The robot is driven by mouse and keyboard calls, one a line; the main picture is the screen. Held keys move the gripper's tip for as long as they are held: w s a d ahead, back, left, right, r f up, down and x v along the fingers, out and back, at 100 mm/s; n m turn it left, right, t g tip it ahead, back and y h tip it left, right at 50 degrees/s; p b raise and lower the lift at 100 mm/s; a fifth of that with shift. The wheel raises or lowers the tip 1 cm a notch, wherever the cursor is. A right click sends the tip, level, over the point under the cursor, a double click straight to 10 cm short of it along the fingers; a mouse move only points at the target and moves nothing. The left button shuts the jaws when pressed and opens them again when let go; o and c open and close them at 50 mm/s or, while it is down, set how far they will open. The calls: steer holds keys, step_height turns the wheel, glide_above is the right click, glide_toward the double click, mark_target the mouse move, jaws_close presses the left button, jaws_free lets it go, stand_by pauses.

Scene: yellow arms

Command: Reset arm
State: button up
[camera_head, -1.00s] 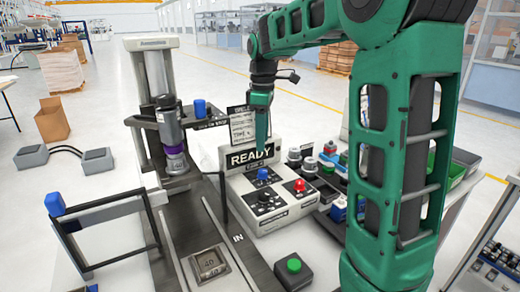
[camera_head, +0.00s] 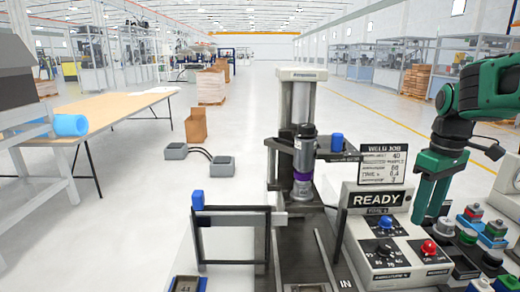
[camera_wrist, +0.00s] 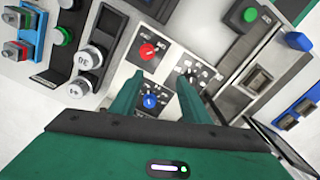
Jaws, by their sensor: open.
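My gripper (camera_head: 425,215) is at the right of the head view, pointing down by the control box (camera_head: 365,275). In the wrist view my gripper (camera_wrist: 158,85) has its two green fingers apart, with nothing held between them. A blue knob (camera_wrist: 150,101) on the control box shows in the gap between the fingers; I cannot tell how far below them it is. A red knob (camera_wrist: 147,51) lies beyond. Both the blue knob (camera_head: 385,222) and the red knob (camera_head: 428,247) also show in the head view. The box's display (camera_head: 376,199) reads READY.
A machine with a grey and purple cylinder (camera_head: 304,160) stands left of the control box. A sign (camera_head: 383,164) stands behind the box. Several coloured parts (camera_head: 490,228) sit to the right.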

steer(key=s+f+m, duration=0.4)
steer(key=s+m, duration=0.1)
steer(key=s, duration=0.5)
steer(key=s+f+m, duration=0.5)
steer(key=s, duration=0.6)
steer(key=shift+s+d+m, duration=0.15)
steer(key=shift+s+m, duration=0.1)
steer(key=shift+m, duration=0.15)
